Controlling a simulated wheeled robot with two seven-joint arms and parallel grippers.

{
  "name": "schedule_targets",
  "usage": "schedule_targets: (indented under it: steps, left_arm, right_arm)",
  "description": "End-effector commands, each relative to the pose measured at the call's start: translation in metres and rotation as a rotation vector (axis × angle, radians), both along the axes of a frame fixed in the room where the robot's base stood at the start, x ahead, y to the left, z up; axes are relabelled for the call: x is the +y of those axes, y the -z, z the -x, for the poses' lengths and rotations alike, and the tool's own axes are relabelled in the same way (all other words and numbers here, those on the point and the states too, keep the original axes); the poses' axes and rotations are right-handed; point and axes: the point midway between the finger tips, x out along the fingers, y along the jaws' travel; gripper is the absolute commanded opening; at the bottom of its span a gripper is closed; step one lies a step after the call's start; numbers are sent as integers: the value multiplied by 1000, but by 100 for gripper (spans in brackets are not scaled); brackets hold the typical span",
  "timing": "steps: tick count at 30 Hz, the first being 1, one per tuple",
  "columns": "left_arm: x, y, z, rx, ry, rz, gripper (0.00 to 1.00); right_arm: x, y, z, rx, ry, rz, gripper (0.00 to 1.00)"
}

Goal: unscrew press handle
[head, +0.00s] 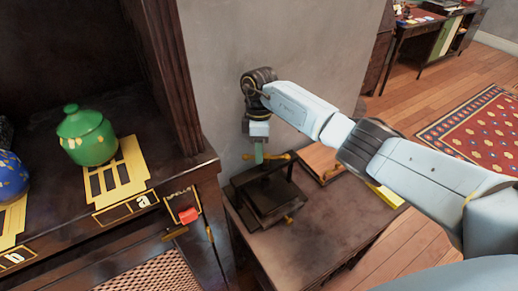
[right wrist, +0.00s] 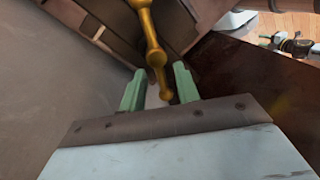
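The press (head: 265,195) is a dark, box-like device on a small dark table (head: 310,245) beside the grey wall. Its brass handle (head: 281,156) shows at the top, partly hidden by my right gripper (head: 259,153). In the right wrist view the brass handle (right wrist: 147,30) comes down from the top with rounded knobs. Its lower end lies between the green fingers of my right gripper (right wrist: 159,78). The fingers stand apart, with a visible gap beside the handle. My left gripper is not in view.
A wooden panel (head: 321,160) and a yellow item (head: 388,195) lie right of the press. A patterned rug (head: 480,130) lies beyond.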

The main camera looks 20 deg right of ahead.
Motion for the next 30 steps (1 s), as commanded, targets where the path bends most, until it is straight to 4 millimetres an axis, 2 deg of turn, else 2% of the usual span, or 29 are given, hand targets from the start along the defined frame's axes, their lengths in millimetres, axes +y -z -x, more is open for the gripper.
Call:
schedule_targets:
  steps: [3, 10, 20, 30]
  left_arm:
    - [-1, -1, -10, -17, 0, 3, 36]
    - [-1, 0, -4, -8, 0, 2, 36]
    - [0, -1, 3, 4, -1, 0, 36]
    - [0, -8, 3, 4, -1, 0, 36]
  right_arm:
    - [0, 0, 0, 1, 0, 0, 30]
    - [0, 0, 0, 1, 0, 0, 0]
    - [0, 0, 0, 1, -16, 0, 0]
    - [1, -1, 4, 4, -193, 3, 0]
